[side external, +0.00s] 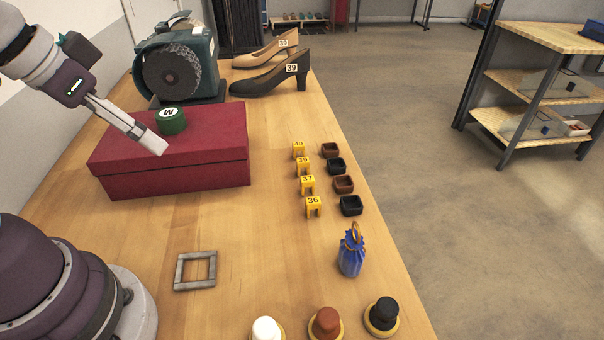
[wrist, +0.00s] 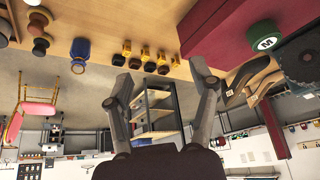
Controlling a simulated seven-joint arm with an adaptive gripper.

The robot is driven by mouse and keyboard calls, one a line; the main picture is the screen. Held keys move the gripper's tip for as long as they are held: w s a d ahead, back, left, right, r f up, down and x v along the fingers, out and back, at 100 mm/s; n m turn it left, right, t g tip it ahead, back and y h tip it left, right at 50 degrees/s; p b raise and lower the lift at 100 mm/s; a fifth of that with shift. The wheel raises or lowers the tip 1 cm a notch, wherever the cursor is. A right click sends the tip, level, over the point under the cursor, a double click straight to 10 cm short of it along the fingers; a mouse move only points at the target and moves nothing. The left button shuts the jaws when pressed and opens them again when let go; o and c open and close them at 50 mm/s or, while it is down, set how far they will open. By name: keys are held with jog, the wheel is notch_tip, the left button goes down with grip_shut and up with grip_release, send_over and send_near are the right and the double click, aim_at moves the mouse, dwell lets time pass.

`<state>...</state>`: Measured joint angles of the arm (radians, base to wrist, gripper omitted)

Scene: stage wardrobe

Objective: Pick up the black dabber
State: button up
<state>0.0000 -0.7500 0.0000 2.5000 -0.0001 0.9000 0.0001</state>
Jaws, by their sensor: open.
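The black dabber (side external: 383,313) stands upright on a yellowish round base at the front right of the bench, near its right edge. A brown dabber (side external: 326,323) and a white dabber (side external: 266,330) stand in a row to its left. My gripper (side external: 158,148) is far from them, over the red box at the left. In the wrist view my gripper (wrist: 160,62) is open with nothing between its fingers. That view is upside down. The dabbers are small at its upper left, where the lowest one (wrist: 40,47) looks dark.
The red box (side external: 215,165) carries a green round tin (side external: 170,121). A blue pouch (side external: 351,254) stands behind the black dabber. Yellow number tags (side external: 307,185) and small dark trays (side external: 343,184) line the right side. A grey square frame (side external: 195,271) lies on the bench (side external: 262,240).

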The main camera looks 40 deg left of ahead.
jog(key=m+g+h, duration=0.4)
jog(key=m+g, duration=0.2)
jog(key=m, duration=1.2)
send_over(388, 305)
jog(key=a, duration=0.4)
notch_tip(388, 305, down, 10)
jog(key=r, duration=0.1)
jog(key=shift+h, duration=0.3)
jog(key=x, duration=1)
jog(key=shift+w+d+f, duration=0.1)
jog(key=shift+f, duration=0.2)
jog(key=c, duration=1)
jog(key=shift+c, duration=0.2)
jog(key=shift+r, duration=0.15)
